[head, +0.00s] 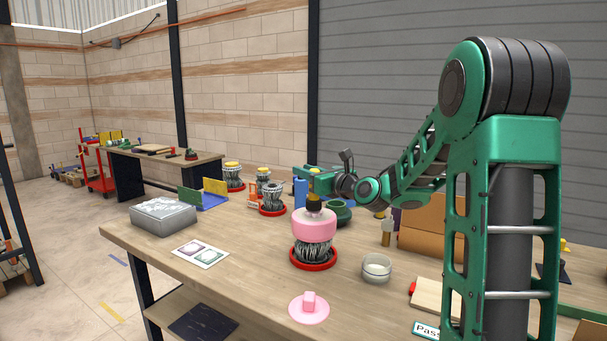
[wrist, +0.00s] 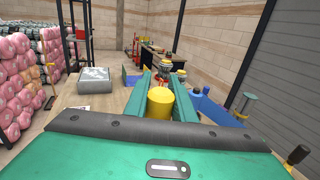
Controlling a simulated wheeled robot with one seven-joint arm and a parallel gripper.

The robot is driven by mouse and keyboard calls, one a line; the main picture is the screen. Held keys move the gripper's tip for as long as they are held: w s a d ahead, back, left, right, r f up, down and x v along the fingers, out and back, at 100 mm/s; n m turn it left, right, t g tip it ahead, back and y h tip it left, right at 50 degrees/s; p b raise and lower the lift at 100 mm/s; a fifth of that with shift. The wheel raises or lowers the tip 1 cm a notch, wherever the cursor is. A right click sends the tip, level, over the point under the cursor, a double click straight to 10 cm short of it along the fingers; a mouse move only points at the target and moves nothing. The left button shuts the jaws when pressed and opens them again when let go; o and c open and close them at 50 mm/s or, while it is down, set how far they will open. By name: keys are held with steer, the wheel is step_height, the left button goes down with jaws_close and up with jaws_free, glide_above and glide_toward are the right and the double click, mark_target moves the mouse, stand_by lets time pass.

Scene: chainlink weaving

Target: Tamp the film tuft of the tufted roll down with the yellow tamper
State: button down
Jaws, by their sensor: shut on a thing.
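The tufted roll stands upright in a red round tray (head: 313,264) near the table's middle. Its lower body is grey woven wire (head: 313,250), and its top is wrapped in pink film (head: 314,227). My gripper (head: 314,182) is above it, shut on the yellow tamper (wrist: 160,103), which shows as a yellow cylinder between the green fingers in the wrist view. In the head view a dark part (head: 314,203) below my gripper meets the top of the pink film. I cannot tell whether it presses on it. The tuft is not clearly visible.
A pink disc with a knob (head: 309,309) lies in front, and a clear jar (head: 376,267) stands to the right. A printed card (head: 200,254) and a grey box (head: 163,217) are left. Other wire rolls (head: 271,198) stand behind. The front left tabletop is mostly clear.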

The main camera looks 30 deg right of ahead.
steer(key=shift+f, duration=0.8)
steer(key=shift+r, duration=0.6)
step_height(320, 180, up, 8)
stand_by(1.1)
stand_by(0.4)
